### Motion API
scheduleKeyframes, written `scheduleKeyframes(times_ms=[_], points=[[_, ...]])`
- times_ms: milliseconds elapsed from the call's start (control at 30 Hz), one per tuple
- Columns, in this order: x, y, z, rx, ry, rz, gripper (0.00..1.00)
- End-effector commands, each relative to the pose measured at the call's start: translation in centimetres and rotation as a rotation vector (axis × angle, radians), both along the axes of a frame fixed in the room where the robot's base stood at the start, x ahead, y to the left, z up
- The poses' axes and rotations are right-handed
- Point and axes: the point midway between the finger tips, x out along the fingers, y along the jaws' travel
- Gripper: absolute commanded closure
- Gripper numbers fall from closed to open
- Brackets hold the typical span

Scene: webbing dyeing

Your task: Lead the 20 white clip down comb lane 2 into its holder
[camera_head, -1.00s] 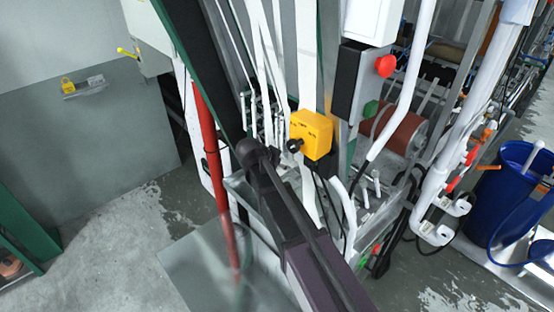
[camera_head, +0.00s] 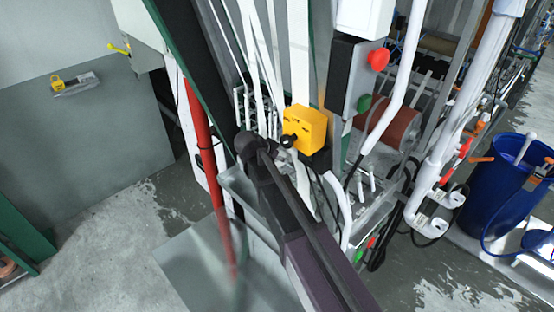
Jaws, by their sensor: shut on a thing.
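White webbing straps (camera_head: 299,55) hang down in the middle of the view. To their left, a row of thin whitish upright pegs (camera_head: 246,104) shows, which looks like the comb; I cannot tell its lanes apart. I cannot pick out the number 20 white clip or its holder. My dark arm reaches up from the bottom middle, and its far visible end is in front of the machine just below the pegs. My gripper's fingers do not show, and the arm covers part of the area below the pegs.
A yellow control box (camera_head: 305,131) with a black knob stands close right of my arm. A red post (camera_head: 203,145) stands to the left. White pipes (camera_head: 437,150) and a blue barrel (camera_head: 504,190) are at the right. The floor at left (camera_head: 120,220) is mostly clear.

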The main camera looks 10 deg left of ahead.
Motion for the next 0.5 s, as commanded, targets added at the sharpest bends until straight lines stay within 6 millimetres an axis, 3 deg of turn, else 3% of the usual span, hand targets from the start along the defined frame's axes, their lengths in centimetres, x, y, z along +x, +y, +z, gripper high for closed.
scheduleKeyframes(times_ms=[500], points=[[2.6, -1.9, 0.0, 0.000, 0.000, 0.001, 1.00]])
